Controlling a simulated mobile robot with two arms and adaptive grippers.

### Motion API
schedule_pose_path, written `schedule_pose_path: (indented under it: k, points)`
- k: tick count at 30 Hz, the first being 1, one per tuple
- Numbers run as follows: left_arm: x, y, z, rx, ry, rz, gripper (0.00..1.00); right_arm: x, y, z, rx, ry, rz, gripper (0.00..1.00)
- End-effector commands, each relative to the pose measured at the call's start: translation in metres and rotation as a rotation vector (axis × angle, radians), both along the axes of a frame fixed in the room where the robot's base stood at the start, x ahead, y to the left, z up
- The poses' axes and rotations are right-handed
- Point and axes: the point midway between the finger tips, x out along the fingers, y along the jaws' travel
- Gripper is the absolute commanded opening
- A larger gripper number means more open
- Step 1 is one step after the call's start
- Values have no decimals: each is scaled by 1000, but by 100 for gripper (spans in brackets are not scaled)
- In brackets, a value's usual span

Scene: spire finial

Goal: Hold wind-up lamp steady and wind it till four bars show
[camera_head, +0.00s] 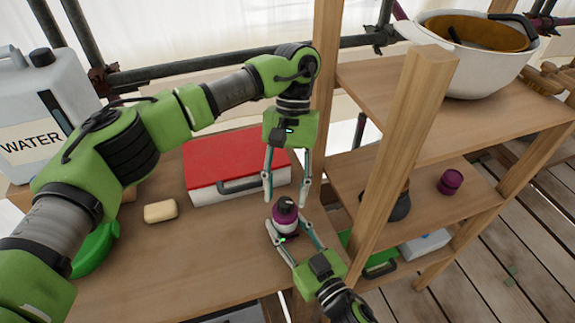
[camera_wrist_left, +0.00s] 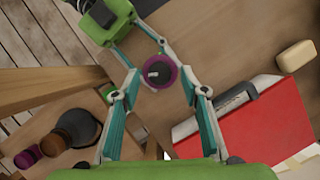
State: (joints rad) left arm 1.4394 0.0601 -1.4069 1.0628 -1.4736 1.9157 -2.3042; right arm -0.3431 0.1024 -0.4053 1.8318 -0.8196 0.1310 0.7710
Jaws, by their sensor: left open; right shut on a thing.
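The wind-up lamp (camera_head: 284,214) stands upright on the wooden shelf, a small dark and purple body with a pale band. In the left wrist view its round top (camera_wrist_left: 161,72) shows a purple rim and a small pale mark. My right gripper (camera_head: 287,232) comes in low from the front and is shut on the lamp's lower body. My left gripper (camera_head: 287,190) points down from above, open, its fingertips just over the lamp's top with nothing between them. No charge bars can be made out.
A red-lidded box (camera_head: 235,160) lies behind and left of the lamp. A tan block (camera_head: 160,211) and a water jug (camera_head: 45,110) are farther left. A wooden post (camera_head: 405,150) rises close on the right. A dark pot and purple cup (camera_head: 451,181) stand beyond it.

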Motion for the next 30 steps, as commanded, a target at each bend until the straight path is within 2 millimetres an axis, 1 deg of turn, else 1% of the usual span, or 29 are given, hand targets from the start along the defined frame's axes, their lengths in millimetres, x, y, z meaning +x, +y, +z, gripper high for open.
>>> schedule_pose_path:
  k: [6, 12, 19, 30]
  points:
    - [18, -5, 45, 0, -5, 2, 40, 0, 0, 0, 0, 0, 0, 13]
    - [33, -8, 81, 1, -5, 1, 40, 0, 0, 0, 0, 0, 0, 13]
    - [39, -8, 97, 1, -1, 1, 40, 0, 0, 0, 0, 0, 0, 13]
    - [40, -9, 99, 0, -1, 0, 41, 0, 0, 0, 0, 0, 0, 13]
